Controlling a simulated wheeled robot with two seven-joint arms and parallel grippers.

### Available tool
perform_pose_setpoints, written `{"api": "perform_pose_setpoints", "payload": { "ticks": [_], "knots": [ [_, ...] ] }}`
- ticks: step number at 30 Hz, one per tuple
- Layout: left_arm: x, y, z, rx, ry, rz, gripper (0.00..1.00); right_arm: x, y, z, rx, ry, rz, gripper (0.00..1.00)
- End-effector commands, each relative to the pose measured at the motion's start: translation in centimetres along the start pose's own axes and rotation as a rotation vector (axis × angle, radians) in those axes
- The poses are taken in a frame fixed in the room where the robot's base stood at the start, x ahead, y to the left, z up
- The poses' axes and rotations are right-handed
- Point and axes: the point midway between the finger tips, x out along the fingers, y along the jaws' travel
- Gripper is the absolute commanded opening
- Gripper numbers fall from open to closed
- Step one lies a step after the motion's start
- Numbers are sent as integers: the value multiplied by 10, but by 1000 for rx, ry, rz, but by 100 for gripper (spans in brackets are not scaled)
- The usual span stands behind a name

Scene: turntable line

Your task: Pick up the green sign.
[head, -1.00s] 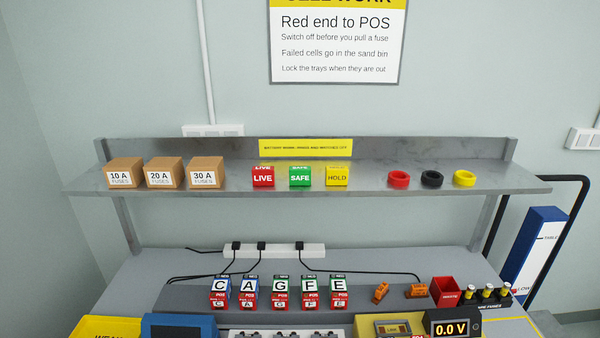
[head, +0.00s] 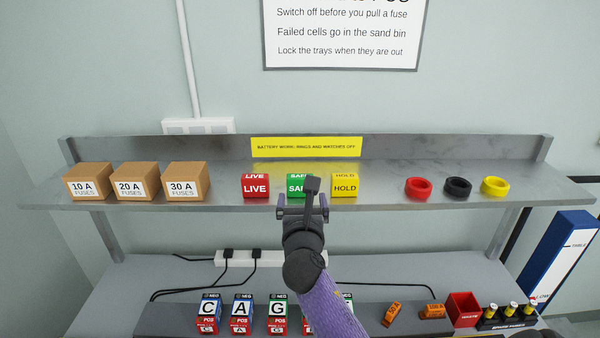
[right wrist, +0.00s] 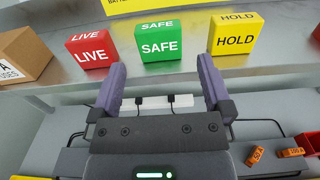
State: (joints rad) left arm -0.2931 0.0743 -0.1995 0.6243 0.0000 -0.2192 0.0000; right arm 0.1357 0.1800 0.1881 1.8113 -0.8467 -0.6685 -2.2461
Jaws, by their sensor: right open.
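The green SAFE sign (head: 297,184) stands on the grey shelf (head: 225,196), between the red LIVE sign (head: 255,186) and the yellow HOLD sign (head: 345,186). My right gripper (head: 303,200) is in front of it and hides part of its face in the head view. In the right wrist view the green sign (right wrist: 159,42) is whole and upright, beyond the fingertips. There the right gripper (right wrist: 160,75) is open and empty, its two fingers apart below the sign's left and right sides. My left gripper is not in view.
Fuse boxes (head: 136,182) stand on the shelf to the left; red, black and yellow rings (head: 458,188) lie to the right. The red and yellow signs flank the green one closely. Lettered cells (head: 240,313) stand on the bench below.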

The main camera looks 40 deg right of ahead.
Motion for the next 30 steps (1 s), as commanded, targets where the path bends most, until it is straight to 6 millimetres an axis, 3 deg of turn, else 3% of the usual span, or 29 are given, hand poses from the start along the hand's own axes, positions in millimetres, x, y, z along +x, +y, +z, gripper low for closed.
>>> {"api": "perform_pose_setpoints", "payload": {
  "ticks": [15,24,30],
  "knots": [
    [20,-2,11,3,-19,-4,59,90,2,-5,1,0,-2,100],
    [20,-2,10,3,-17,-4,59,98,3,-3,0,1,1,100],
    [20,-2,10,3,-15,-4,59,98,3,-3,0,1,1,58]
  ]
}}
